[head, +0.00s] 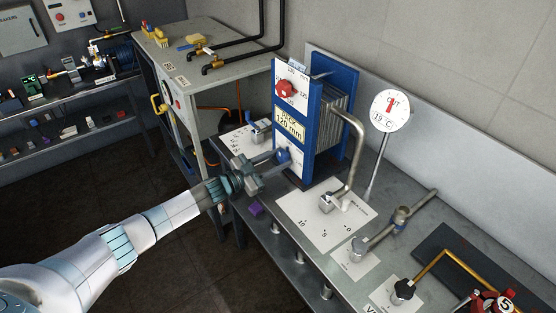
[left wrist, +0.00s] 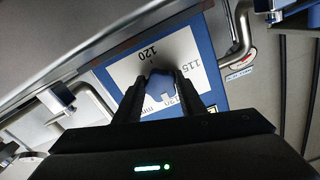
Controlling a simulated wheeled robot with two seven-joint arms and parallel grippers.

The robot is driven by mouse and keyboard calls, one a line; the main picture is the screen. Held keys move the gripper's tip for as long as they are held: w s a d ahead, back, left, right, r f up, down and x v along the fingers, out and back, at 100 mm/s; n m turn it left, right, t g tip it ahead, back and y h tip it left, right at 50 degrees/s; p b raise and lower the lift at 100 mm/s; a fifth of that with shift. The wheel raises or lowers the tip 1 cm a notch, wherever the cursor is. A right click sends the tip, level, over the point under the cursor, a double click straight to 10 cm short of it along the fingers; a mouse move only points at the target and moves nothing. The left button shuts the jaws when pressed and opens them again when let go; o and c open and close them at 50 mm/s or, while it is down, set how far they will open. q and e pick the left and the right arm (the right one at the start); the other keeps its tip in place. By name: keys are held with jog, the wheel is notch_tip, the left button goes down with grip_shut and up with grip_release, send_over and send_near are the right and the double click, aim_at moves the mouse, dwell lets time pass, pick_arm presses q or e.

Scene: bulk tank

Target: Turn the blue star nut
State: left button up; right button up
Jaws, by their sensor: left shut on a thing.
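The blue star nut (head: 284,156) sits low on the front of the blue plate pack (head: 315,135), in front of a white dial plate. My left gripper (head: 272,160) reaches it from the left and is shut on it. In the left wrist view the blue star nut (left wrist: 162,84) lies between the two dark fingers of my left gripper (left wrist: 158,92), over the white scale plate (left wrist: 135,68) printed with 115 and 120. The fingers hide part of the nut. My right gripper is not in view.
A red star nut (head: 285,89) sits higher on the same pack. A bent steel pipe (head: 355,150) and a white round thermometer (head: 391,111) stand to the right. A valve (head: 399,216) and brass pipe (head: 430,267) lie further right. A small purple block (head: 256,209) is near the bench's front edge.

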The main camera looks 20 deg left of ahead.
pick_arm(q)
jog(key=shift+f, duration=0.15)
jog(key=o, duration=1)
jog(key=shift+o, duration=0.2)
jog(key=b+v, duration=0.4)
jog(key=v, duration=1.3)
jog(key=shift+s+a+b, duration=0.2)
jog(key=shift+b, duration=0.2)
